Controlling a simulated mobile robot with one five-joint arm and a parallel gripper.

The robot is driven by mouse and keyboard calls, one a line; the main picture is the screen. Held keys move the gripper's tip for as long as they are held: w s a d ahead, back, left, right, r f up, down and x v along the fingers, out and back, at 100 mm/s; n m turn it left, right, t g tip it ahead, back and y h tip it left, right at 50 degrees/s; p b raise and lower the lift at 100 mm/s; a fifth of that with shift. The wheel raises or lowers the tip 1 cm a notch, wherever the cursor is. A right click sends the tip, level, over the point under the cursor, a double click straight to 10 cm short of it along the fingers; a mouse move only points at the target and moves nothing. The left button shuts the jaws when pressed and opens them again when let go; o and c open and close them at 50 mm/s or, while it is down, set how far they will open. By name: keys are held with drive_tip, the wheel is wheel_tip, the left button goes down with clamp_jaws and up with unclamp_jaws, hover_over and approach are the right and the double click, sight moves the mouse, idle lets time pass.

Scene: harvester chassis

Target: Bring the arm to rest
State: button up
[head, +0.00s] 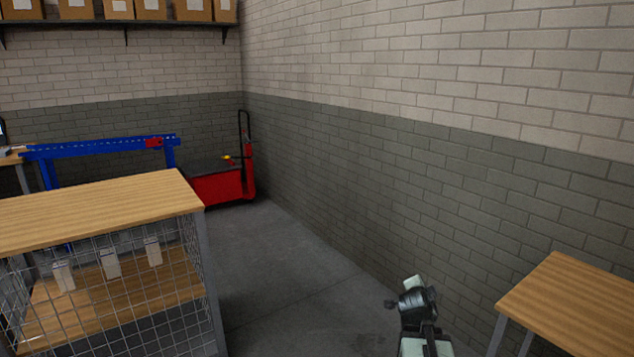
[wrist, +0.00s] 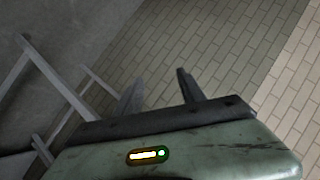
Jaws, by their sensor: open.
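In the wrist view my gripper (wrist: 158,88) shows as two dark fingers standing apart, with nothing between them. In the head view part of my arm shows at the lower right, in front of the grey wall and to the left of a wooden table. The fingertips cannot be made out clearly in the head view.
A wooden table (head: 580,302) stands at the lower right, close to my arm. A wood-topped bench with wire mesh (head: 100,212) stands at the left. A red pallet truck (head: 222,187) is in the far corner. The grey floor (head: 275,260) between is clear.

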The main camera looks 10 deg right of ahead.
drive_tip(key=s+a+f+n+g+y, duration=0.1)
drive_tip(key=a+f+n+g+y, duration=0.3)
drive_tip(key=a, duration=1.1)
drive_tip(key=s+a+f+n+y, duration=0.15)
drive_tip(key=a+f+n, duration=0.45)
drive_tip(key=a, duration=1)
drive_tip(key=s+a+f+n+g+y, duration=0.25)
drive_tip(key=s+a+n+g, duration=0.2)
drive_tip(key=s+n, duration=0.45)
wheel_tip(320, 180, up, 20)
drive_tip(key=d+p, duration=0.1)
drive_tip(key=p, duration=1.8)
drive_tip(key=shift+f+m+g, duration=0.25)
drive_tip(key=shift+m+g, duration=0.05)
drive_tip(key=shift+g, duration=0.05)
drive_tip(key=shift+s, duration=0.1)
drive_tip(key=shift+c, duration=1.2)
